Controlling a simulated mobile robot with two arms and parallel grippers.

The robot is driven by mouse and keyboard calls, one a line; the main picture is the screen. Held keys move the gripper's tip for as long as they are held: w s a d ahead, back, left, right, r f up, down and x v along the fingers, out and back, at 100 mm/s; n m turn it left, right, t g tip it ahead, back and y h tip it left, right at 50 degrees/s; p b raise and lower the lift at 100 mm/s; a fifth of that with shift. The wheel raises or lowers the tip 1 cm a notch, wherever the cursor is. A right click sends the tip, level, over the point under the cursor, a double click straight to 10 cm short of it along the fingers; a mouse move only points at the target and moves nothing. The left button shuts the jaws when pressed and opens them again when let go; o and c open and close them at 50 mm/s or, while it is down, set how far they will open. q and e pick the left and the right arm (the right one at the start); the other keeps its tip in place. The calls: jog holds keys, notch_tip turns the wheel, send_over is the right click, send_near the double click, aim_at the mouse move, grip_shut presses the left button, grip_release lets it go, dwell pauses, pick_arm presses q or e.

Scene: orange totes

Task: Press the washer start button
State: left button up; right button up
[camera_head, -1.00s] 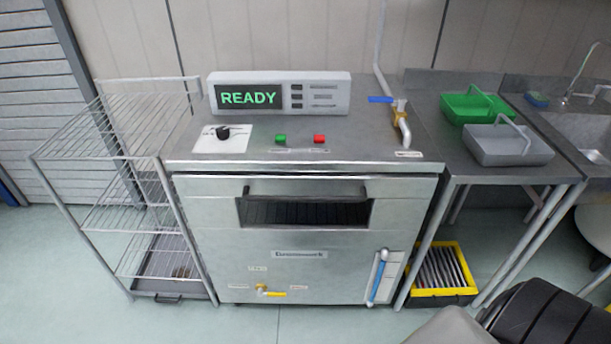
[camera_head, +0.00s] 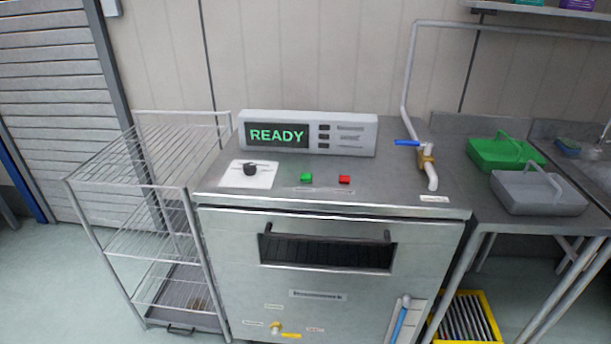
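The washer (camera_head: 235,240) is a steel box-shaped machine in the middle of the head view. On its top stands a grey panel (camera_head: 350,135) with a dark display (camera_head: 277,136) reading "READY" in green. In front of the panel are a small green button (camera_head: 306,177) and a small red button (camera_head: 344,179). A black knob (camera_head: 250,169) sits on a white plate left of them. The labels below the buttons are too small to read. The front door has a dark window and a bar handle. Neither of my grippers is in view.
A wire shelf rack (camera_head: 150,160) stands left of the washer. A pipe with a blue-handled valve (camera_head: 426,157) rises at the washer's right rear. On the right, a steel table (camera_head: 460,180) holds a green basket (camera_head: 505,152) and a grey basket (camera_head: 540,195). A yellow crate (camera_head: 487,300) is below.

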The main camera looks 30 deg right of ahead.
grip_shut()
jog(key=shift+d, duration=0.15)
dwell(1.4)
